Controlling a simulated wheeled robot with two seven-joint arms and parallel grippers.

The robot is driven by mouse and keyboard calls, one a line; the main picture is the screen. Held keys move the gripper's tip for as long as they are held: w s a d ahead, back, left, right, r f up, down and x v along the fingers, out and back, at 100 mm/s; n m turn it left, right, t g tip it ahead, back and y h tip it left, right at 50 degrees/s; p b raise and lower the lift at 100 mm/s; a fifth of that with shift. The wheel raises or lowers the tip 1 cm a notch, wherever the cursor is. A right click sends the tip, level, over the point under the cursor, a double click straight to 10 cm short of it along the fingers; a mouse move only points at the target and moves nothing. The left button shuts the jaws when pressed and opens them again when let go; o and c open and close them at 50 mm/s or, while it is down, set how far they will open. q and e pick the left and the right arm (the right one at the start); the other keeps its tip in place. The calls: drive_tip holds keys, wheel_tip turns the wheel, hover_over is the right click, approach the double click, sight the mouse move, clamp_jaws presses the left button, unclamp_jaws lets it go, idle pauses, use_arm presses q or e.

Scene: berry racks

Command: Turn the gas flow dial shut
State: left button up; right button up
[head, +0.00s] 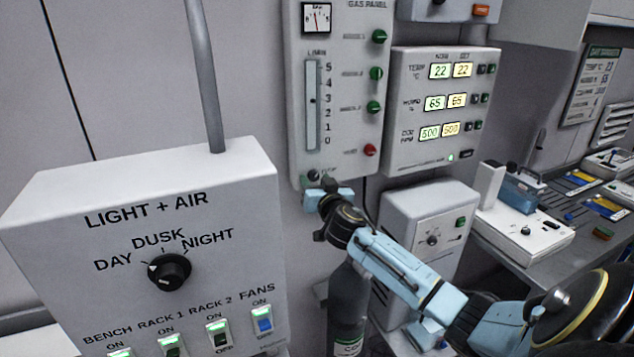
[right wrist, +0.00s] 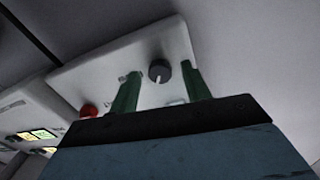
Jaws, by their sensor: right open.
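The gas panel (head: 340,150) is a pale wall box with a flow tube (head: 312,105) scaled 0 to 5; a small dark mark sits in the tube near 3. The gas flow dial (head: 313,175) is a small dark knob at the panel's bottom left, partly hidden by my gripper in the head view. In the right wrist view the dial (right wrist: 159,70) shows a white pointer line. My right gripper (head: 322,187) is open at the panel's lower edge. Its green fingers (right wrist: 160,82) stand either side of the dial with gaps; contact is not visible. My left gripper is out of view.
Green knobs (head: 375,73) and a red knob (head: 370,150) sit on the panel's right side. A light and air box (head: 150,240) stands at left, a climate display box (head: 440,110) at right. A dark gas cylinder (head: 347,305) stands below the panel.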

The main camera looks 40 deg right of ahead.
drive_tip(key=shift+c, duration=0.2)
drive_tip(key=c, duration=0.9)
drive_tip(key=shift+c, duration=0.2)
